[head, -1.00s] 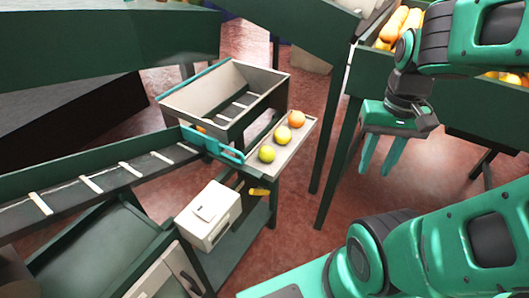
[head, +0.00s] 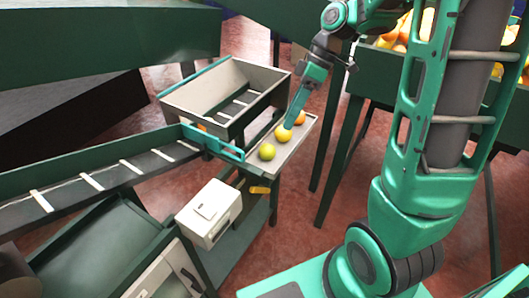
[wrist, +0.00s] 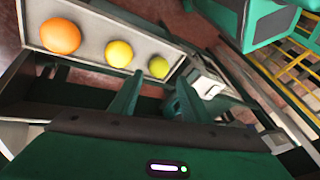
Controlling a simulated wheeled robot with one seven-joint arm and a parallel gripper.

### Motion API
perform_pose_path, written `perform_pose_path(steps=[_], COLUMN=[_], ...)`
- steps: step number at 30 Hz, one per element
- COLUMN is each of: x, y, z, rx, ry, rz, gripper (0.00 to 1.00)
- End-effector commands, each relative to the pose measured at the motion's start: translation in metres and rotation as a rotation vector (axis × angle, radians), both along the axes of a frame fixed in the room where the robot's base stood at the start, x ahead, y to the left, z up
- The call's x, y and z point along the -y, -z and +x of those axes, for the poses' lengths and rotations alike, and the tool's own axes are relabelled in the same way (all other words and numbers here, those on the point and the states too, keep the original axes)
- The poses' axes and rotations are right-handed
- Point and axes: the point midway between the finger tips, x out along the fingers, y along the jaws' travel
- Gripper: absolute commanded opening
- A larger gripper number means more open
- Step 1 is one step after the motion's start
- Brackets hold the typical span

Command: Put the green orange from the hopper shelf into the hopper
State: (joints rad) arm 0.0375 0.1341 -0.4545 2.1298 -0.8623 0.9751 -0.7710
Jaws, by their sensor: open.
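The green orange (head: 267,152) lies at the near end of the hopper shelf (head: 279,158), in a row with a yellow orange (head: 283,133) and an orange-coloured one (head: 299,117). In the wrist view, the green orange (wrist: 158,67) is the rightmost of the three. My gripper (head: 290,122) is over the far part of the shelf, its fingers pointing down and partly covering the row. The wrist view shows the fingers (wrist: 160,78) apart and empty, with the green orange beyond the tips. The hopper (head: 222,98) is left of the shelf, a grey open box.
A conveyor (head: 95,186) with light slats runs left from the hopper. A teal bar (head: 212,143) is at the hopper's front. A white box (head: 209,213) stands in front of the shelf. A green bin of fruit (head: 372,70) is at the back right.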

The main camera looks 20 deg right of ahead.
Motion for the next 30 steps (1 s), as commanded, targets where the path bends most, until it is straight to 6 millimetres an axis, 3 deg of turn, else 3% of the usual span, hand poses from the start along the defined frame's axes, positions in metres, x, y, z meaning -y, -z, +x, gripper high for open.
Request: perform_pose_path(steps=[5, 12, 20, 30], x=[-0.010, -0.027, -0.035, -0.057], y=[0.008, 0.039, 0.054, 0.091], z=[0.006, 0.004, 0.003, 0.003], rx=[0.018, 0.016, 0.018, 0.017], ry=[-0.068, -0.071, -0.069, -0.070], rz=[0.023, 0.023, 0.021, 0.021], gripper=[0.43, 0.43, 0.43, 0.43])
